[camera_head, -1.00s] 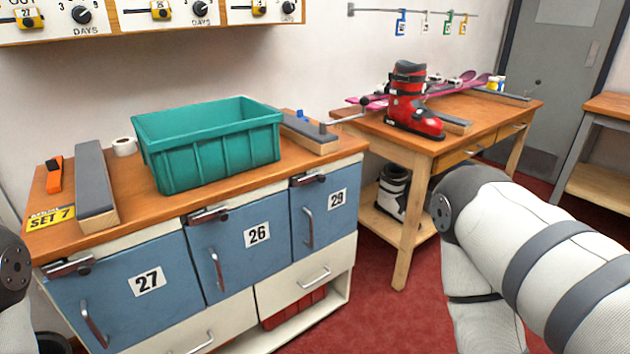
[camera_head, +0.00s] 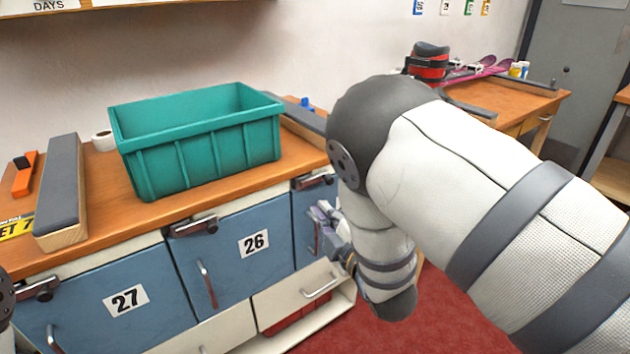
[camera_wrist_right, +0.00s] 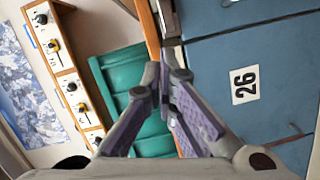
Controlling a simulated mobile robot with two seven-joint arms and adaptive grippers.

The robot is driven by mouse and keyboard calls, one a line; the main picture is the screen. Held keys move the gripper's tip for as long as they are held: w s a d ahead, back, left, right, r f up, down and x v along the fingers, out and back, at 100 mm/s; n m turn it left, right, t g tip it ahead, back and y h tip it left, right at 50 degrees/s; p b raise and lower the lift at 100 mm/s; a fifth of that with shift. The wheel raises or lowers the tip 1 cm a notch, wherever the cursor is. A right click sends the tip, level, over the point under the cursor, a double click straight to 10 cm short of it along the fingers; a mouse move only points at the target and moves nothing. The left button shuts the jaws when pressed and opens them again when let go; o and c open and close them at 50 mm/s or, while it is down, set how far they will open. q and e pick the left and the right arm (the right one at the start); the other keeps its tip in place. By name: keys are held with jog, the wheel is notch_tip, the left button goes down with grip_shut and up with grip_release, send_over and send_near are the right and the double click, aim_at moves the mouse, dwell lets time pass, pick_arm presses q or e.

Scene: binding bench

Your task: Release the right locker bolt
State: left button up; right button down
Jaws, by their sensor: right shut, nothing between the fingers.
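The right locker bolt (camera_head: 316,180) is a dark metal bar with a round knob, above the blue door of the rightmost locker (camera_head: 303,222). My right arm hides part of that locker and its number. My right gripper (camera_head: 325,214) is in front of this door, below the bolt in the head view. In the right wrist view its purple fingers (camera_wrist_right: 166,78) are shut with nothing between them. A metal part of the bolt (camera_wrist_right: 168,16) shows beyond the fingertips, apart from them. My left gripper is out of view.
A teal crate (camera_head: 200,150) stands on the wooden bench top close to the bolt. Lockers 26 (camera_head: 235,275) and 27 (camera_head: 95,305) have their own bolts and handles. A second bench (camera_head: 530,98) with a red boot stands at the right rear.

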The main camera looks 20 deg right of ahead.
aim_at(319, 181)
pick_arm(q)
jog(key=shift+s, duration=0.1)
pick_arm(e)
jog(key=shift+a+r, duration=0.1)
jog(key=shift+r, duration=0.15)
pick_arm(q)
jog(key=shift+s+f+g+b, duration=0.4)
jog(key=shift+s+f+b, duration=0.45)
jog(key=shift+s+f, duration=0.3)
pick_arm(e)
jog(key=w+d+f, duration=0.1)
jog(key=w+d, duration=0.1)
jog(key=w, duration=0.9)
jog(key=shift+d+f, duration=0.3)
jog(key=shift+f, duration=0.1)
jog(key=shift+w, duration=0.1)
